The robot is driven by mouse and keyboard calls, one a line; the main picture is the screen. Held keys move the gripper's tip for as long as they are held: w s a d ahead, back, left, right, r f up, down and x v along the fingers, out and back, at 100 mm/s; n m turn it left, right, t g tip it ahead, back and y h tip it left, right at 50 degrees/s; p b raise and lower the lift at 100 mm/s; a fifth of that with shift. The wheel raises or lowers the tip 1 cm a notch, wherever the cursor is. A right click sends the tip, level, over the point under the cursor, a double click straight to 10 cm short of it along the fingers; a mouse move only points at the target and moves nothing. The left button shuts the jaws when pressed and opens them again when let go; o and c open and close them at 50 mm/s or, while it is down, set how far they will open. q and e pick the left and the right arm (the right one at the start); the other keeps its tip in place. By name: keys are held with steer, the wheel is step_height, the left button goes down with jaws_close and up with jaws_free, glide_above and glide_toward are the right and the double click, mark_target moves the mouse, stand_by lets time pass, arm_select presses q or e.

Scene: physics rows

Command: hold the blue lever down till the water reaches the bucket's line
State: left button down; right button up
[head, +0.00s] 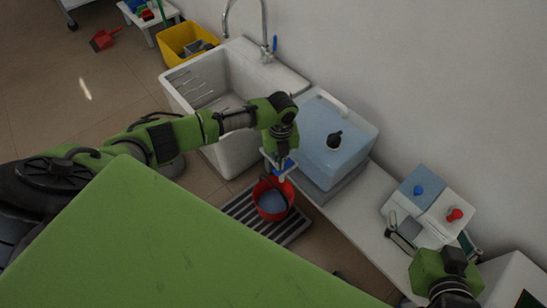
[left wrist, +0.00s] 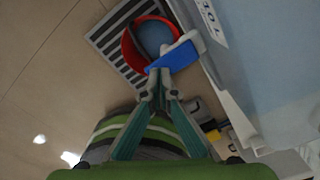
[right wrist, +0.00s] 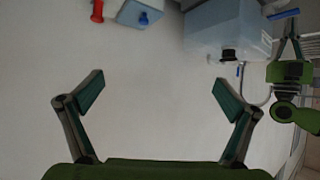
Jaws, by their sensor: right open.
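The red bucket (head: 262,208) stands on a grey slatted grate beneath the tank's tap, with bluish water (head: 272,203) inside. Its line cannot be made out. The blue lever (left wrist: 175,54) is on the white tap of the translucent blue water tank (head: 350,125). My left gripper (head: 281,163) is over the lever; in the left wrist view its fingers (left wrist: 159,72) are together, with the tips at the lever, seemingly touching it. How far down the lever is cannot be told. My right gripper (right wrist: 158,88) is open and empty, away from the tank.
The grate (head: 240,210) lies on the floor beside a white bench (head: 352,215). A white sink (head: 235,75) stands behind the left arm. A smaller dispenser (head: 425,200) with blue and red knobs is at right. A green surface (head: 150,240) fills the foreground.

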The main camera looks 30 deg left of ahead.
arm_select(q)
steer(key=shift+r+p, duration=0.7)
steer(key=shift+r, duration=0.1)
steer(key=shift+r+p, duration=0.65)
steer(key=shift+p, duration=0.05)
step_height(320, 180, up, 2)
steer(key=shift+r+p, duration=0.1)
steer(key=shift+p, duration=1)
steer(key=shift+r+p, duration=0.35)
steer(key=shift+p, duration=0.05)
steer(key=shift+f, duration=0.1)
arm_select(e)
steer(key=s+d+f+g+h, duration=0.1)
steer(key=s+d+f+g, duration=0.1)
steer(key=s+f+g, duration=0.2)
steer(key=s+d+f+g+h, duration=0.1)
steer(key=s+f+g, duration=0.3)
steer(key=s, duration=0.5)
steer(key=shift+s+d+f, duration=0.4)
steer(key=shift+d, duration=0.4)
